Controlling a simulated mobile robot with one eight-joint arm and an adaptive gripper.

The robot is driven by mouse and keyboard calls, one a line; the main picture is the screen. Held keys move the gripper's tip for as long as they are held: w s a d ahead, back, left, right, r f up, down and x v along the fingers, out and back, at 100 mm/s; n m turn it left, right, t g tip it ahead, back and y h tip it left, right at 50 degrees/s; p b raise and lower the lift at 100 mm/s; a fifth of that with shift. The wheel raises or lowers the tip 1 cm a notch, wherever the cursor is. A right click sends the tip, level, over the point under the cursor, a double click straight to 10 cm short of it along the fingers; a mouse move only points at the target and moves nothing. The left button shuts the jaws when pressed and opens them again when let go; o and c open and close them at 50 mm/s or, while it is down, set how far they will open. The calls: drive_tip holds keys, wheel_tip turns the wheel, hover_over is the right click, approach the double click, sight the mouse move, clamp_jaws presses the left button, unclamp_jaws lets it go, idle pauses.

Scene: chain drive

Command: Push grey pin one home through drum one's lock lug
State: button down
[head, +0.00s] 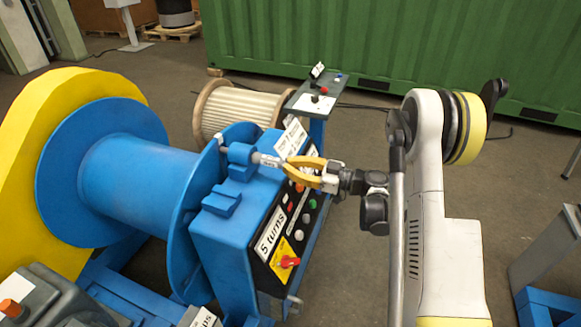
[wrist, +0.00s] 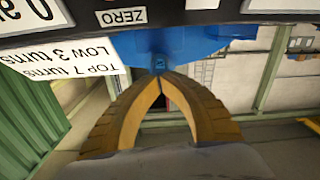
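Drum one (head: 140,185) is a large blue drum with round flanges, at the left in the head view. The blue lock lug (head: 239,153) stands on the blue housing beside the near flange. The grey pin (head: 268,160) lies roughly level in the lug, its near end sticking out to the right. A grey bit shows between lug and flange. My gripper (head: 286,166) has its yellow fingertips at the pin's near end. In the wrist view my fingers (wrist: 160,78) meet at the tips, just below a small blue round part. The pin is not clear there; contact cannot be told.
The blue housing (head: 225,225) carries a control panel with a red knob (head: 289,262) under my gripper. A grey stand (head: 317,103) and a cream-wound reel (head: 240,112) are behind. Open floor lies right of the panel.

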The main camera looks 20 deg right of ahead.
drive_tip(key=b+v, duration=0.1)
drive_tip(key=v, duration=1.4)
drive_tip(key=s+a+r+m+g+h, duration=0.2)
drive_tip(key=a+r+m+h, duration=0.1)
drive_tip(key=a, duration=0.3)
drive_tip(key=s+a+r+m+g+h, duration=0.1)
drive_tip(key=a+r+m+g+h, duration=0.15)
drive_tip(key=a, duration=0.35)
drive_tip(key=s+r+m+h, duration=0.3)
drive_tip(key=s+m+h, duration=0.3)
drive_tip(key=s, duration=1.2)
drive_tip(key=shift+s+d+m+t+h, duration=0.25)
drive_tip(key=shift+d+m+t+h, duration=0.15)
drive_tip(key=shift+h, duration=1.15)
